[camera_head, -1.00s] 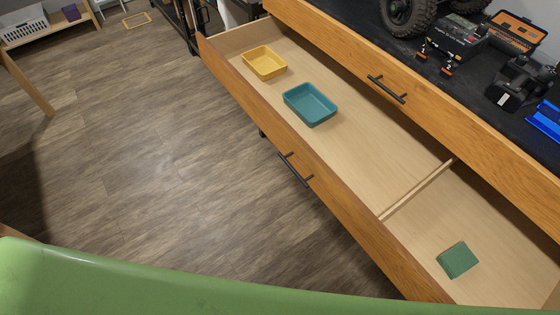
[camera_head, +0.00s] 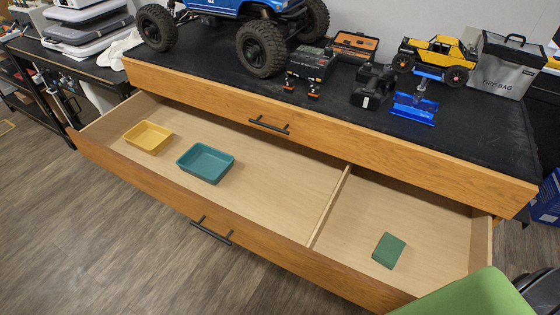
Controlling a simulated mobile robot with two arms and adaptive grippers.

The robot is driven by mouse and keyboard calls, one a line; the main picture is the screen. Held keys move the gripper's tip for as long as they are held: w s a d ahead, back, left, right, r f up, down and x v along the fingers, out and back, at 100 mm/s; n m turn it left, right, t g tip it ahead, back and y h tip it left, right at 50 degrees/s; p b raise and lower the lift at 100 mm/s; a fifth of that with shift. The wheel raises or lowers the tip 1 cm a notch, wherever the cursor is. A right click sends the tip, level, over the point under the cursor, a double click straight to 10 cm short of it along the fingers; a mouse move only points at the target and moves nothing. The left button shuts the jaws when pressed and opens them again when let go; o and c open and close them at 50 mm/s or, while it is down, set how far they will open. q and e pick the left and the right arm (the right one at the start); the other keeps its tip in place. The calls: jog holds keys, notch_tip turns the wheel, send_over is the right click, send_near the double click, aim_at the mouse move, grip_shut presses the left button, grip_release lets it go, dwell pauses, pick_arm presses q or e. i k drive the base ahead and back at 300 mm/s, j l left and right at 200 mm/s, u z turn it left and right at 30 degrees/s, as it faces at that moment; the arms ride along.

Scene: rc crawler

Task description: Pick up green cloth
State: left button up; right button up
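The green cloth (camera_head: 388,250) is a small folded dark green piece. It lies flat in the right compartment of the open drawer (camera_head: 270,248), near the drawer's front. Nothing covers it. Neither of my grippers shows in the head view. A light green smooth surface (camera_head: 470,297) fills the bottom right corner, close to the camera.
A divider (camera_head: 328,206) splits the drawer. A yellow tray (camera_head: 148,137) and a teal tray (camera_head: 206,163) sit in its left part. On the black worktop (camera_head: 335,128) above are a blue crawler (camera_head: 262,42), a yellow crawler (camera_head: 438,58) and a grey bag (camera_head: 502,68).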

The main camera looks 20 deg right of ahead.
aim_at(390, 250)
jog(key=l+z, duration=0.1)
jog(key=z, duration=0.7)
jog(key=l+z, duration=0.1)
jog(key=z, duration=0.3)
jog(key=i+z, duration=0.1)
jog(key=z, duration=1.9)
jog(key=u, duration=1.6)
jog(key=k+l, duration=0.2)
jog(key=l, duration=0.2)
jog(key=k+l+u, duration=0.1)
jog(key=l, duration=0.3)
jog(key=k, duration=0.05)
